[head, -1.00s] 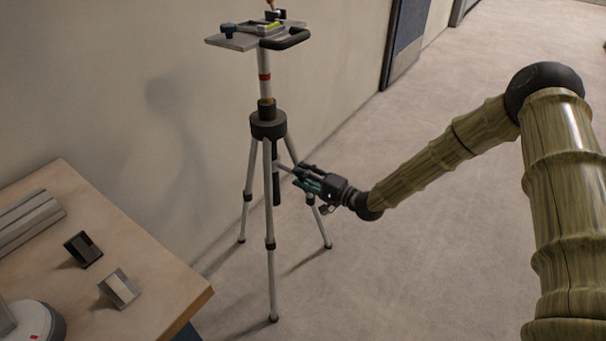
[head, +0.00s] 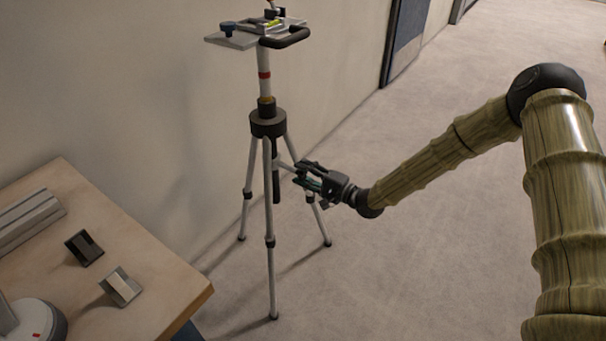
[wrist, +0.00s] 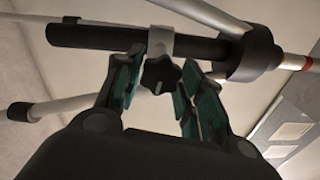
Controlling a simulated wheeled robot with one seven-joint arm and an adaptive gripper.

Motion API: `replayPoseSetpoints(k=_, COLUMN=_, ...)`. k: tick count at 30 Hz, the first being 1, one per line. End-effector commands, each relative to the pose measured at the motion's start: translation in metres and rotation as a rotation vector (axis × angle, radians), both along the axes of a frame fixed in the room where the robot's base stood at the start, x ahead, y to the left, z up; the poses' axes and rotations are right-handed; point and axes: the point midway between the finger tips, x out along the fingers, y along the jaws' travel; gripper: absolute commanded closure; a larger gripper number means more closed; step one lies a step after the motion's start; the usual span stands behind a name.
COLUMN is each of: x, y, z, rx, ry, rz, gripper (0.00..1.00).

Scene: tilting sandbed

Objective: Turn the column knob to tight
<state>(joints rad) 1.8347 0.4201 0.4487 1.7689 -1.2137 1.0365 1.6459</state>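The black lobed column knob (wrist: 160,75) sits on a pale collar (wrist: 160,43) around the dark lower column (wrist: 95,36) in the wrist view. My gripper (wrist: 163,82) is open, with its teal-padded fingers on either side of the knob. I see no clear grip on it, though the fingertips are close to it. In the head view my gripper (head: 298,174) is at the right of the tripod (head: 268,125), just below its dark hub. The knob is too small and covered to make out there. No tight marking is legible.
Thin tripod legs (head: 271,270) stand close to my gripper. A wooden table (head: 150,270) with dark and grey blocks is at lower left. The floor at right is clear.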

Motion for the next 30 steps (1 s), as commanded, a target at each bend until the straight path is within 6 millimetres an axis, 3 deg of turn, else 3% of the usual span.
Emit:
replayPoseSetpoints(k=14, x=-0.005, y=-0.001, z=-0.001, rx=0.0, ry=0.001, rz=0.005, gripper=0.45)
replayPoseSetpoints(k=30, x=-0.054, y=-0.071, z=0.0, rx=-0.001, ry=0.002, rz=0.003, gripper=0.45)
